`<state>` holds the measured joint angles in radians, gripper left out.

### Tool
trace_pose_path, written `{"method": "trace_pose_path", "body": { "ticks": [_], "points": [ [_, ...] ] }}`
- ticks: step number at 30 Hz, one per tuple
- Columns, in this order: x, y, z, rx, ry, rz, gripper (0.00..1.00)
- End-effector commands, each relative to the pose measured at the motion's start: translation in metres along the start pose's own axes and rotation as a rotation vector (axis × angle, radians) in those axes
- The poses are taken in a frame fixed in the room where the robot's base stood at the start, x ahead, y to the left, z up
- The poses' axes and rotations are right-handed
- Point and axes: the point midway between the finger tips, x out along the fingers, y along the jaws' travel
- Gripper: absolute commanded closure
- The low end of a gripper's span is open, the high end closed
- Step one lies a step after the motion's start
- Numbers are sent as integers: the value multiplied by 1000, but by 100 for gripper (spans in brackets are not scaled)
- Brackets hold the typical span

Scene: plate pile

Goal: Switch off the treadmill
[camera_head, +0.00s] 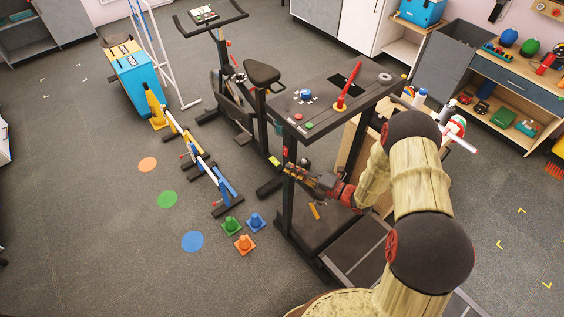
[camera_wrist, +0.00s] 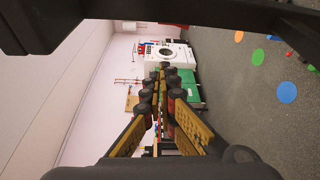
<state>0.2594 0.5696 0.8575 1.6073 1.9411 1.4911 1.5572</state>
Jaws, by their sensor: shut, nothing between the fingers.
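The treadmill stands right of centre in the head view, with its dark console (camera_head: 325,82) on two uprights and its running deck (camera_head: 365,255) below. On the console are a blue knob (camera_head: 306,95), a red lever-like piece (camera_head: 345,92), a red button (camera_head: 298,116) and a green button (camera_head: 309,126). A small red piece (camera_head: 286,152) shows on the left upright. My gripper (camera_head: 290,171) is below the console, its tips by the left upright; I cannot tell whether they touch it. In the wrist view my gripper (camera_wrist: 164,68) is shut and empty.
An exercise bike (camera_head: 262,75) stands left of the treadmill. Small cones (camera_head: 244,243) and low hurdles (camera_head: 195,155) are on the floor at left. A shelf unit (camera_head: 525,85) is at right. A white washer-like machine (camera_wrist: 170,53) shows in the wrist view.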

Motion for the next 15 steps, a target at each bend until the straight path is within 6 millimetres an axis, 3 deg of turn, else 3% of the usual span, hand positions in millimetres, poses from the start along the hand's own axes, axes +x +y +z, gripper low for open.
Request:
{"method": "trace_pose_path", "body": {
  "ticks": [6, 15],
  "points": [
    [-28, -2, 0, 2, -3, -1, 100],
    [-34, -3, -1, 1, -1, 0, 100]
  ]
}}
